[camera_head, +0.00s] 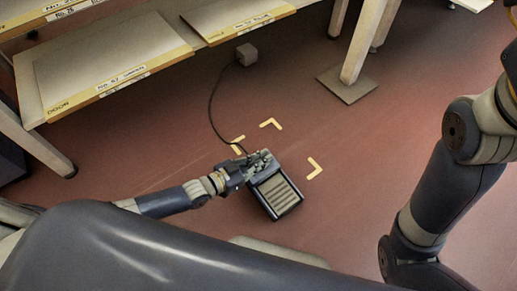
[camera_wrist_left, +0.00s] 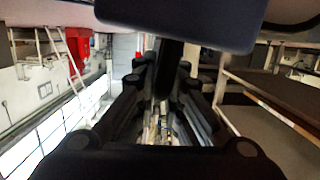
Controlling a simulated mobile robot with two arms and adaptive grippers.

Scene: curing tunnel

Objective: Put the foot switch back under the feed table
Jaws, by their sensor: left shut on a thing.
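The foot switch (camera_head: 277,196) is a dark box with a ribbed, pale-striped pedal. It sits at the near side of the yellow corner marks (camera_head: 271,123) on the floor, mostly outside them and turned at an angle. My left gripper (camera_head: 258,164) is shut on its far left edge. I cannot tell whether the switch touches the floor. Its black cable (camera_head: 211,105) runs back to a small grey box (camera_head: 247,54) under the feed table (camera_head: 110,55). In the left wrist view, my left gripper's dark fingers (camera_wrist_left: 163,100) fill the middle. My right gripper is out of view.
A table leg with a flat foot plate (camera_head: 346,86) stands to the right behind the marks. Another table leg (camera_head: 42,147) stands at the left. A second yellow corner mark (camera_head: 315,169) lies right of the switch. The red floor around the marks is clear apart from the cable.

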